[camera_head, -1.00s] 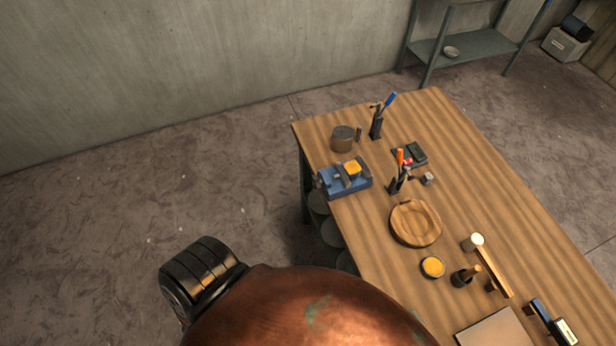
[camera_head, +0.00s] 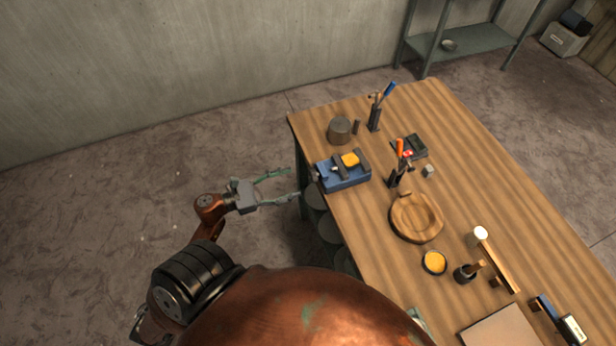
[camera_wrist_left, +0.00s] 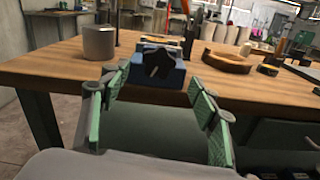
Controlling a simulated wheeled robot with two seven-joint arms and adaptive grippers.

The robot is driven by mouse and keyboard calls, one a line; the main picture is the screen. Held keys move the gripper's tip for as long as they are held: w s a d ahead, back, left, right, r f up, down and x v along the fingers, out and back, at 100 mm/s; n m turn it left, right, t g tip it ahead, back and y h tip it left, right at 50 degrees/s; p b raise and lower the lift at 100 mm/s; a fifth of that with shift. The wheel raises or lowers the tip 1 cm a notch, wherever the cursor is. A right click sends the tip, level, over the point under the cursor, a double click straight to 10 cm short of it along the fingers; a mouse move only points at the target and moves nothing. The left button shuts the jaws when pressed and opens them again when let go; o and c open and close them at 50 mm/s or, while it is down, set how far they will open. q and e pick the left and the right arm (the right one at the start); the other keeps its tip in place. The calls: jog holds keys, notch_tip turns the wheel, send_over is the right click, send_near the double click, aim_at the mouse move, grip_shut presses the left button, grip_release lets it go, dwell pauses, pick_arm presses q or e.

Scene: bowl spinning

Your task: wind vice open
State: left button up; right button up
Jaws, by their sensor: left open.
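The blue vice (camera_head: 343,174) sits at the left edge of the wooden table, with a yellow block (camera_head: 350,160) between its jaws. In the left wrist view the vice (camera_wrist_left: 172,76) faces me, with a dark star-shaped knob (camera_wrist_left: 155,63) on its front. My left gripper (camera_head: 294,182) is open and empty, left of the vice and off the table edge, apart from it. In the left wrist view its green fingers (camera_wrist_left: 160,100) spread on either side below the knob. My right gripper is not in view.
The wooden table (camera_head: 465,150) has a grey cylinder (camera_head: 339,130) behind the vice and a tool holder (camera_head: 396,178) to its right. A round wooden bowl (camera_head: 416,217), a yellow-filled dish (camera_head: 434,262) and a mallet (camera_head: 497,260) lie nearer. Floor left of the table is clear.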

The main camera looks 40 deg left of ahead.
aim_at(310, 176)
pick_arm(q)
jog(key=p+x, duration=0.1)
jog(key=x, duration=0.4)
jog(key=shift+w+d, duration=0.1)
jog(key=shift+w, duration=0.1)
jog(key=shift+w+d, duration=0.35)
jog(key=shift+w, duration=0.3)
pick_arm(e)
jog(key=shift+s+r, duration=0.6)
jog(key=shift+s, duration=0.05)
pick_arm(q)
jog(key=shift+c, duration=0.2)
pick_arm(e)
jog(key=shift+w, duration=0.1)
pick_arm(q)
jog(key=c, duration=1.1)
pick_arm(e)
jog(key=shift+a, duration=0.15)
